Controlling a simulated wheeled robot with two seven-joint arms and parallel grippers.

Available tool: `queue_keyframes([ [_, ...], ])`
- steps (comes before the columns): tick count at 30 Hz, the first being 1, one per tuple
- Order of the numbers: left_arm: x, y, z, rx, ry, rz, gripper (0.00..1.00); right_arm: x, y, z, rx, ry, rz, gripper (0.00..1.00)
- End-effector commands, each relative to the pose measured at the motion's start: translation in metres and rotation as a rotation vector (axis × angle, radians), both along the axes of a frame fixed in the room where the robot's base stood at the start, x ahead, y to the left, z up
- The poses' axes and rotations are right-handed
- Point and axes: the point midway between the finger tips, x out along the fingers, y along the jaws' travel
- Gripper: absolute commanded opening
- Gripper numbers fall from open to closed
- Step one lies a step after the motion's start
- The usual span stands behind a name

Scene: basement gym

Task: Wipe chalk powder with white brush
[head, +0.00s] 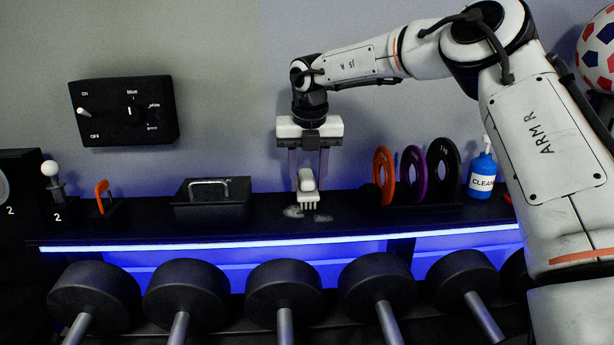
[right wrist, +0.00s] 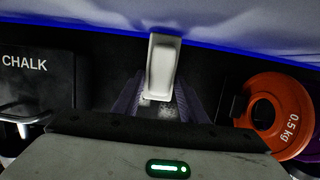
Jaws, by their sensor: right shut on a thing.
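The white brush (head: 306,186) is upright between the fingers of my right gripper (head: 308,180), bristles down, just above or touching the black shelf; I cannot tell which. My right gripper is shut on it. In the right wrist view the brush (right wrist: 162,68) shows from above, between the two fingers (right wrist: 160,105). Pale chalk powder (head: 294,211) lies on the shelf beside and under the bristles, with another patch (head: 323,217) to the right. The powder also shows in the right wrist view (right wrist: 168,112), partly hidden by the brush. My left gripper is not in view.
A black box with a handle (head: 212,203), marked CHALK in the right wrist view (right wrist: 40,85), stands left of the brush. Orange (head: 384,172), purple (head: 413,172) and black (head: 443,168) plates and a blue cleaner bottle (head: 482,176) stand right. Several dumbbells (head: 284,293) sit below the shelf (head: 140,229).

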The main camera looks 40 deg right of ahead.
Motion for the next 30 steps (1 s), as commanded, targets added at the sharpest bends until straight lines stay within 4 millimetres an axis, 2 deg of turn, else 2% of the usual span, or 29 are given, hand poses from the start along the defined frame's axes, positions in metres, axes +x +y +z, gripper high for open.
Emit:
queue_keyframes([
  [9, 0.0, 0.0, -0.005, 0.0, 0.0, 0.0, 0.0, -0.013, -0.012, -0.001, 0.0, 0.003, -0.001, 0.03],
  [18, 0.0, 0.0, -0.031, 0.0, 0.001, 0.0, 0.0, -0.031, 0.004, -0.003, 0.0, 0.0, 0.001, 0.03],
  [26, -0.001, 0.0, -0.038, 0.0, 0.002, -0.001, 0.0, -0.038, 0.01, -0.002, 0.0, 0.003, -0.001, 0.03],
  [30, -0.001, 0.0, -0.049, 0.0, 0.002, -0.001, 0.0, -0.046, 0.018, -0.003, 0.0, 0.0, 0.002, 0.03],
])
